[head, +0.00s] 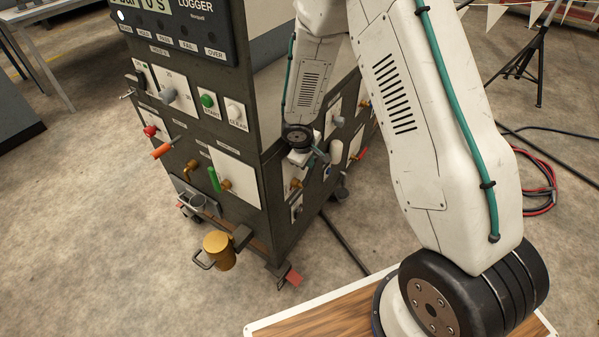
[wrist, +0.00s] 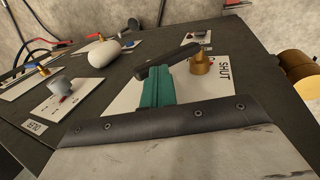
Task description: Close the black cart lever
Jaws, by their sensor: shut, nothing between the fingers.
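The black lever (wrist: 152,70) shows in the wrist view, with a brass pivot (wrist: 203,65) at its right on a white plate marked SHUT. Its bar slants from lower left to upper right. My gripper (wrist: 172,76) has teal fingers, shut and empty, just in front of the lever and overlapping its bar in the picture; I cannot tell whether they touch. In the head view my gripper (head: 318,157) is at the right side face of the dark cart (head: 268,190). There the black lever cannot be made out clearly near my gripper.
A white rounded knob (wrist: 102,52) and a grey knob (wrist: 60,86) stand on the same face, left of the lever.

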